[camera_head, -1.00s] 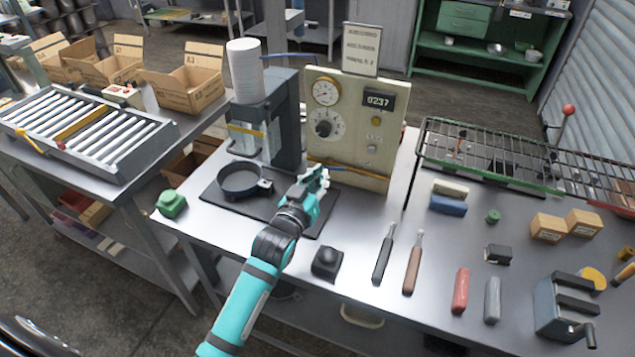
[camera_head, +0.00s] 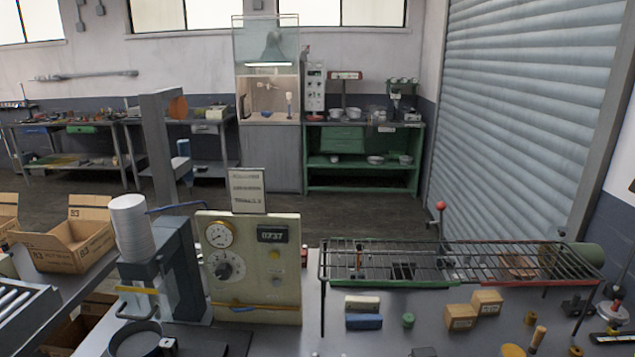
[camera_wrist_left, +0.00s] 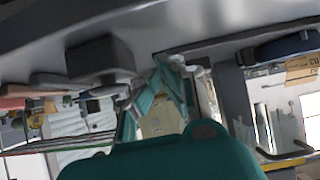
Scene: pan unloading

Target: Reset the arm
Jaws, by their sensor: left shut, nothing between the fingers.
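My left gripper (camera_wrist_left: 165,88) shows in the left wrist view, shut with nothing between its teal fingers. My left arm is out of the head view. The wrist view looks tilted and partly upside down, with the grey tabletop (camera_wrist_left: 190,32) along its top. The dark round pan (camera_head: 135,340) sits at the bottom left of the head view by the press (camera_head: 165,275), cut off by the frame edge. My right gripper is in neither view.
A cream control panel (camera_head: 252,285) with a gauge and display stands beside the press. A wire rack (camera_head: 450,262) stands on the bench at the right, behind small boxes (camera_head: 487,302) and blocks. A cardboard box (camera_head: 65,245) is at the left.

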